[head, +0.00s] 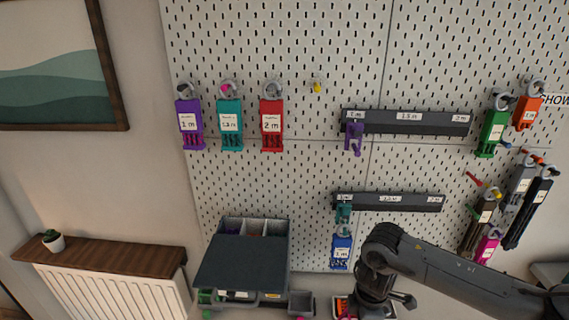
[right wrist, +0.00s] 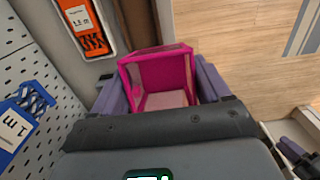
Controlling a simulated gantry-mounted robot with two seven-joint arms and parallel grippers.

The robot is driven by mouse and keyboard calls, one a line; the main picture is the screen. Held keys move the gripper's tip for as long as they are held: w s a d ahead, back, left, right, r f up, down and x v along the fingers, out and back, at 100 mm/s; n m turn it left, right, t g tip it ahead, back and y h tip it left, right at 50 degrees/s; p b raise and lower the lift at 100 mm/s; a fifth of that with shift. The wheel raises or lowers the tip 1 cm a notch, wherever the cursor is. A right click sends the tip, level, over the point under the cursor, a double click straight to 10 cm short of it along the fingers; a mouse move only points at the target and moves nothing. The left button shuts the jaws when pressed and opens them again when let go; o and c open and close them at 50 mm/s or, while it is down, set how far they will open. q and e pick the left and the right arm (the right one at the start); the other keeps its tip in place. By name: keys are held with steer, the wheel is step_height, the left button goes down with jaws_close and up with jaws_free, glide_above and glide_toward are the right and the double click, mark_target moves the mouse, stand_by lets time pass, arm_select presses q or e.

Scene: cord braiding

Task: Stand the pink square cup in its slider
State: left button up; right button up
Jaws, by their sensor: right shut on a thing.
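The pink square cup (right wrist: 165,78) is an open-topped box with see-through-looking sides and a pale floor. My right gripper (right wrist: 162,85) is shut on it, with a lavender finger on each side. In the head view my right gripper (head: 376,300) is low, right of centre, below the pegboard rails. A bit of pink shows beside it at the bottom edge, too small to make out. I cannot make out the cup's slider in either view. My left gripper is in neither view.
An orange labelled piece (right wrist: 88,32) lies in a white tray near the cup. A blue labelled hank (head: 340,250) hangs close to my right gripper. Two dark rails (head: 405,122) (head: 400,202) cross the pegboard. A dark-lidded box (head: 240,262) stands left.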

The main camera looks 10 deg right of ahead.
steer(key=a+m, duration=0.2)
steer(key=m, duration=0.1)
steer(key=a+f+m, duration=0.1)
steer(key=m, duration=0.3)
steer(key=a+f+m, duration=0.1)
steer(key=a+m, duration=0.1)
steer(key=m, duration=0.2)
steer(key=shift+s+a+f, duration=0.1)
steer(key=shift+a+f, duration=0.05)
steer(key=shift+a, duration=0.15)
steer(key=m, duration=0.3)
steer(key=shift+d, duration=0.15)
steer(key=shift+r+m+p, duration=0.35)
steer(key=shift+r+m, duration=0.1)
steer(key=shift+m, duration=0.35)
steer(key=s+r+p, duration=0.3)
steer(key=r+p, duration=0.6)
steer(key=p, duration=0.1)
steer(key=s+r+p, duration=0.2)
steer(key=r+p, duration=0.8)
steer(key=p, duration=0.1)
steer(key=s+r+p, duration=0.3)
steer(key=r+p, duration=0.6)
steer(key=p, duration=0.2)
steer(key=shift+s+r, duration=0.25)
steer(key=shift+s, duration=0.05)
